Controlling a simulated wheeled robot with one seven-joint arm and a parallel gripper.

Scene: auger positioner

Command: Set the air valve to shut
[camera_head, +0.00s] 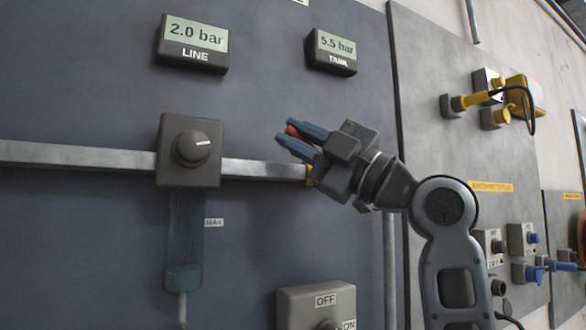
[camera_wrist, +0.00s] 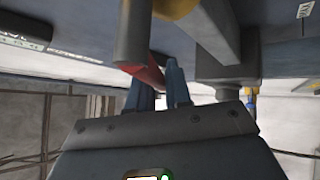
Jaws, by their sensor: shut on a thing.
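The air valve sits on the grey pipe at the right side of the blue panel. Its yellow body (camera_head: 309,176) shows only as a small piece beside my gripper, and a yellow part (camera_wrist: 176,6) shows at the top of the wrist view. Its red lever (camera_head: 292,131) shows between the blue fingers of my gripper (camera_head: 287,137). In the wrist view the red lever (camera_wrist: 150,76) reaches down to the fingertips (camera_wrist: 158,80). My gripper is shut on the lever. Most of the lever and valve is hidden behind my gripper, so I cannot tell the lever's exact angle.
A regulator with a round knob (camera_head: 192,148) stands left on the pipe (camera_head: 80,156). Above are the LINE display (camera_head: 193,44), reading 2.0 bar, and the TANK display (camera_head: 332,51), reading 5.5 bar. An OFF/ON switch box (camera_head: 310,304) is below.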

